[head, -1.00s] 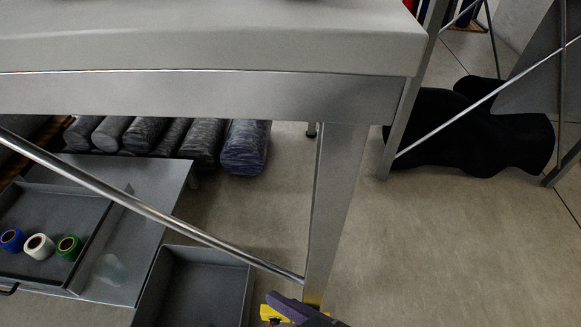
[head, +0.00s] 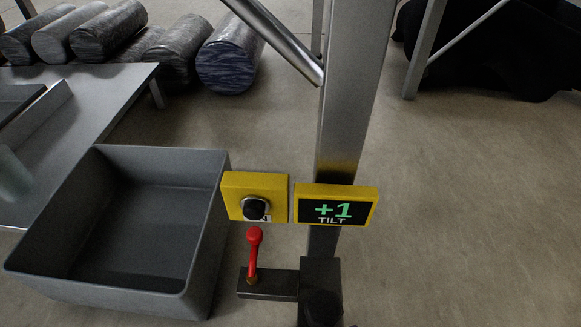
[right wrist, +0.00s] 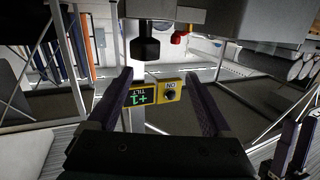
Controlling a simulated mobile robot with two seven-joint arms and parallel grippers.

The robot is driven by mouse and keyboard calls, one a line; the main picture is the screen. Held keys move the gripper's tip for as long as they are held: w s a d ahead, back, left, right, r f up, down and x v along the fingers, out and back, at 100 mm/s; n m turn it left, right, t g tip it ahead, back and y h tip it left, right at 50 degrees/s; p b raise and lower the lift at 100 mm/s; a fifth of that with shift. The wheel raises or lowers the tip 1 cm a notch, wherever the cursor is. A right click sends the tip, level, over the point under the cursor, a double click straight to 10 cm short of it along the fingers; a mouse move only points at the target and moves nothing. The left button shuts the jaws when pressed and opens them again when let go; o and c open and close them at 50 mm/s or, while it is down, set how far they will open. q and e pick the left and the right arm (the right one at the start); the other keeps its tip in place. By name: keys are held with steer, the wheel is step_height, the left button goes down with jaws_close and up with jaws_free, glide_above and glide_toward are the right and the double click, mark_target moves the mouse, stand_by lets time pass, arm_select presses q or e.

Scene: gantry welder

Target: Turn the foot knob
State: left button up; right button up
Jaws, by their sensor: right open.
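The foot knob (head: 322,308) is black and round, on a dark block (head: 321,270) at the lower end of the metal leg, near the bottom edge of the head view. The right wrist view is upside down; there the knob (right wrist: 145,46) hangs at top centre. My right gripper (right wrist: 158,76) is open and empty, its fingers apart, with the knob beyond the fingertips. A yellow display (head: 335,206) reads "+1 TILT". Beside it is a yellow box (head: 240,182) with a dark button. Two dark prongs (right wrist: 292,145) at the right wrist view's right look like my left gripper; their opening is unclear.
A red-tipped lever (head: 254,250) stands on a bracket left of the knob. A grey bin (head: 205,240) sits further left. A diagonal rod (head: 280,38) meets the metal leg (head: 350,110). Several rolls lie behind.

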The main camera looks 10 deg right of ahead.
mark_target(318, 292)
steer(key=shift+t+h, duration=0.4)
steer(key=shift+t, duration=0.1)
steer(key=w+f, duration=0.1)
steer(key=w, duration=0.2)
steer(key=w+d+b, duration=0.1)
steer(key=w, duration=0.2)
steer(key=w+f+b, duration=0.1)
steer(key=w, duration=0.2)
steer(key=shift+d+f, duration=0.3)
steer(key=shift+d, duration=0.05)
arm_select(q)
step_height(318, 292, down, 4)
arm_select(e)
steer(key=shift+c, duration=0.4)
steer(key=shift+c, duration=0.7)
jaws_close()
arm_select(q)
steer(key=shift+d, duration=0.1)
steer(key=shift+r, duration=0.1)
arm_select(e)
steer(key=shift+n+y, duration=0.3)
